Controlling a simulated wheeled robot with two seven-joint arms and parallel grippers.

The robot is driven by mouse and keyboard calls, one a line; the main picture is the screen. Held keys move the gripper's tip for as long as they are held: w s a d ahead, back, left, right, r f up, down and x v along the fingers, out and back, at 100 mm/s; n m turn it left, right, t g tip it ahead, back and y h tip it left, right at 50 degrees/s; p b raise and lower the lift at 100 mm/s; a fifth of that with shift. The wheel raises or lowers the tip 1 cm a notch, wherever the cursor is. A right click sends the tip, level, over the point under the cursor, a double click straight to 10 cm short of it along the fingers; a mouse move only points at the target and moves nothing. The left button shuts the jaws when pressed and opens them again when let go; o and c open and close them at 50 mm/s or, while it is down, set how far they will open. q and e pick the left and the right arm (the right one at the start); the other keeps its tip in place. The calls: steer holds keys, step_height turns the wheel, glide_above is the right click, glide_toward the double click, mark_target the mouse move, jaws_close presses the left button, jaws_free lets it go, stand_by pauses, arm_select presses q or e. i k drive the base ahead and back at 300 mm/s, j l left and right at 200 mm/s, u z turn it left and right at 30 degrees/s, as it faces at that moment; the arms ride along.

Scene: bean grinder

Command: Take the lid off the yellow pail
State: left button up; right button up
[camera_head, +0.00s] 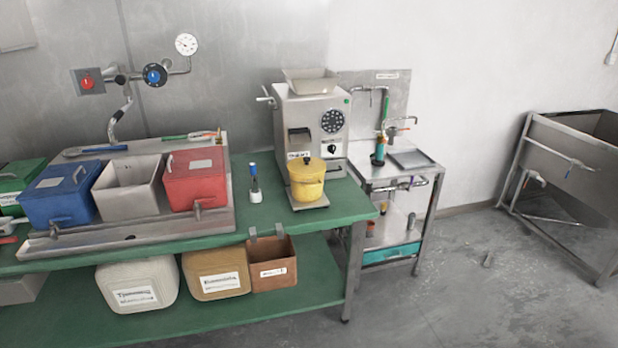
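The yellow pail (307,188) stands upright on a small grey platform at the front of the grinder (312,120), near the right end of the green table (262,214). Its yellow lid (306,170) is on it, with a dark knob on top. A dark handle sticks out to the right near the lid. Neither of my grippers shows in the head view.
A grey tray (140,240) on the left holds blue (60,195), white (130,188) and red (195,180) bins. A small bottle with a blue top (255,185) stands left of the pail. A steel sink stand (405,175) is to the right.

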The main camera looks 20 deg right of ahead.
mark_target(301, 165)
steer(key=i+z, duration=0.15)
steer(key=i, duration=0.4)
steer(key=i+j+z, duration=0.15)
steer(key=i, duration=0.35)
steer(key=i+j+z, duration=0.15)
steer(key=i, duration=0.4)
